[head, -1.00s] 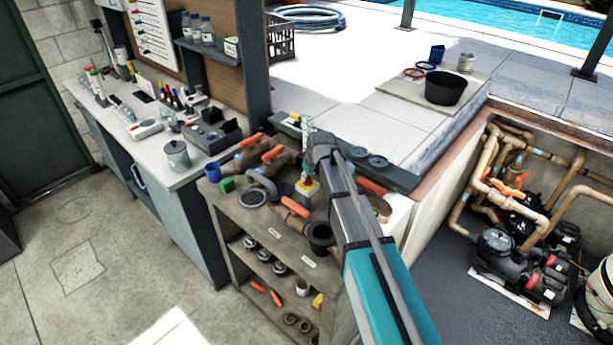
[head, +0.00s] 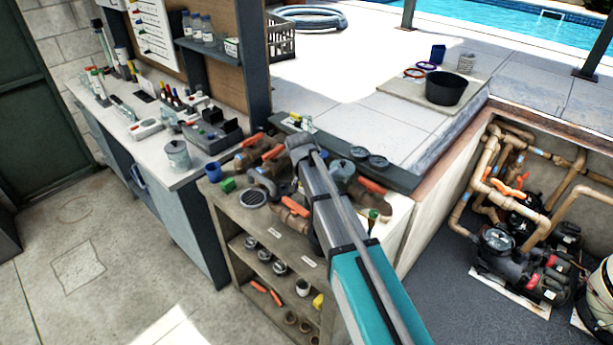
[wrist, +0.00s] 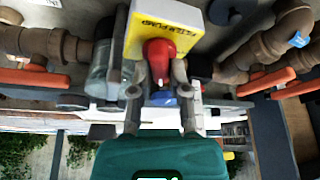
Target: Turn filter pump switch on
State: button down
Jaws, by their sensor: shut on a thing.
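In the wrist view, the filter pump switch is a red knob (wrist: 159,52) on a yellow-faced box (wrist: 168,20) lettered FILTER PUMP, with pale sides. My gripper (wrist: 160,74) has one finger on each side of the knob and is shut on it. The knob's lower part is partly hidden between the fingers. A blue part (wrist: 163,98) shows just below the knob, between the fingers. In the head view, my arm reaches over the pipe bench and hides the switch box and the fingertips.
Brown pipes with orange-handled valves (head: 372,186) crowd the bench (head: 262,222) around my arm. A grey workbench (head: 177,184) with a tool caddy stands to the left. The pit (head: 450,265) with pumps lies to the right. The floor at the left is open.

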jog(key=shift+a+m+g+h, duration=0.1)
jog(key=shift+m+g+h, duration=0.25)
jog(key=shift+m, duration=0.8)
jog(key=shift+m+g+h, duration=0.15)
jog(key=shift+m+h, duration=0.3)
jog(key=shift+m, duration=0.7)
jog(key=c, duration=0.6)
grip_release()
